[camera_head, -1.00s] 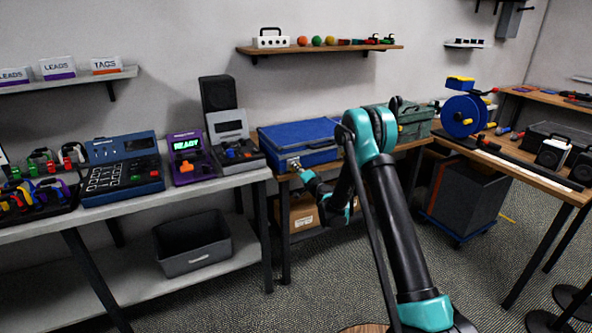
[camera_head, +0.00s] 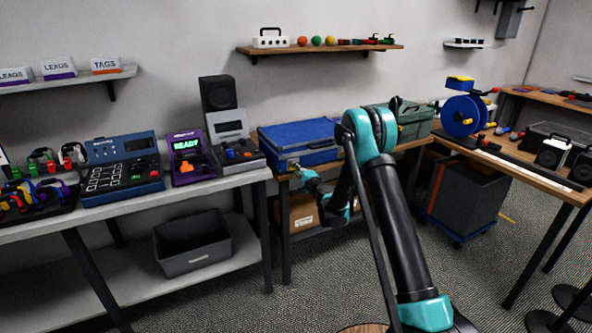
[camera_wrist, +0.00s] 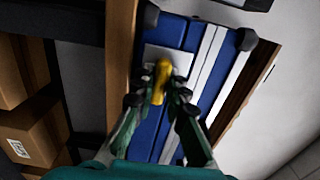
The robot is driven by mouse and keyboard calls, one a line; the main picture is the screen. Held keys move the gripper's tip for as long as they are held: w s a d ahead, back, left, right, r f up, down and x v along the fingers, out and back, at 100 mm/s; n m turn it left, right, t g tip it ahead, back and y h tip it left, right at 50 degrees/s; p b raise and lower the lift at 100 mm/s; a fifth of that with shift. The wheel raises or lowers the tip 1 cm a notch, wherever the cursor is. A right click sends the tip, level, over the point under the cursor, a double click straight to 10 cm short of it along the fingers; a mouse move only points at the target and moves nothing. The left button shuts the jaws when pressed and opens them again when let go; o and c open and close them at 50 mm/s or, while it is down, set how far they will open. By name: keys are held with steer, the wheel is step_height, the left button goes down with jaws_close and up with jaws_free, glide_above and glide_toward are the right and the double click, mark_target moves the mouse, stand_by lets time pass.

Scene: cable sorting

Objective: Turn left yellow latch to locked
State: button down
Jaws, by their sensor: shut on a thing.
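The blue case (camera_head: 298,131) lies closed on the wooden bench between the grey bench and the green box. In the wrist view the left yellow latch (camera_wrist: 161,80) stands out from a pale plate on the blue case side (camera_wrist: 150,138). My gripper (camera_wrist: 159,95) is shut on the yellow latch, with one finger on each side of it. The latch looks close to lengthwise in the wrist view, slightly tilted. In the head view my gripper (camera_head: 293,165) is at the case's front left; the latch itself is too small or hidden there to tell.
A lit READY device (camera_head: 187,150) and a grey printer-like unit (camera_head: 234,145) stand left of the case. A green box (camera_head: 415,122) stands to its right, behind my arm. Cardboard boxes (camera_wrist: 32,135) sit below the bench edge.

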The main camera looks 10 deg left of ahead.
steer(key=c, duration=1.5)
jaws_free()
steer(key=shift+c, duration=0.2)
steer(key=v, duration=0.7)
steer(key=shift+s+d, duration=0.2)
